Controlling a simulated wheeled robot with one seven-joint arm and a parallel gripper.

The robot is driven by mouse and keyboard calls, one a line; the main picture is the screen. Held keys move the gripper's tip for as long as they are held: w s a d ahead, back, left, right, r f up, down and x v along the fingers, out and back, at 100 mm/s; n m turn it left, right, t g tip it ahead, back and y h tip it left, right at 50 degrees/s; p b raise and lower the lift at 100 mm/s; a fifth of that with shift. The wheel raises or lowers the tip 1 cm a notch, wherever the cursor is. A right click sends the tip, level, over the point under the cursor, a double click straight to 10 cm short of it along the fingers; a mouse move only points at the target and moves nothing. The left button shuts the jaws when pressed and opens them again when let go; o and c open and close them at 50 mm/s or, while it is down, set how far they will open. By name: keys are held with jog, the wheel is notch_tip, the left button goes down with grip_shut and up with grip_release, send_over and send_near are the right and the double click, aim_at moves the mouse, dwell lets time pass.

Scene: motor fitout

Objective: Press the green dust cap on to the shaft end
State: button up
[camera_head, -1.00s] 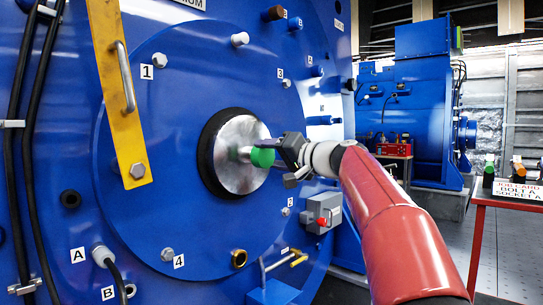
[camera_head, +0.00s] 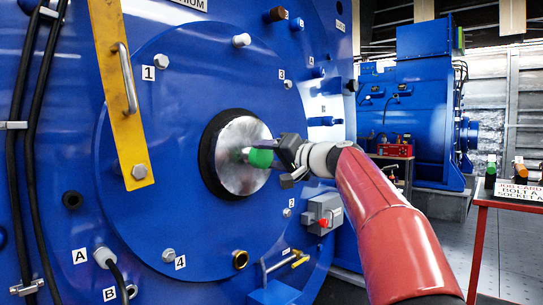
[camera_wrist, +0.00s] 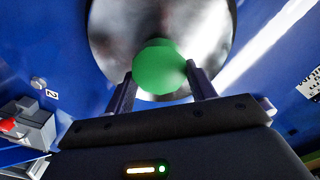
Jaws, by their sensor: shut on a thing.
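The green dust cap (camera_head: 261,158) is held between the two fingers of my gripper (camera_head: 277,157), in front of the silver disc (camera_head: 234,180) at the middle of the blue motor face. The shaft end is mostly hidden behind the cap, with only a small grey bit showing at the cap's left end. I cannot tell whether the cap is seated on it. In the wrist view the round back of the green cap (camera_wrist: 160,68) sits between my fingertips, with the silver disc (camera_wrist: 215,30) behind it.
A yellow bar (camera_head: 118,85) with a handle stands out at the upper left of the face. A grey box with a red button (camera_head: 323,212) is at the lower right. Bolts and plugs stud the face. A red table (camera_head: 510,200) stands at the far right.

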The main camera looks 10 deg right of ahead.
jog(key=shift+p+x, duration=0.3)
jog(key=shift+x, duration=0.65)
jog(key=o, duration=1)
jog(key=b+v, duration=0.1)
jog(key=v, duration=0.6)
jog(key=shift+s+d+b, duration=0.2)
jog(key=shift+s+b, duration=0.1)
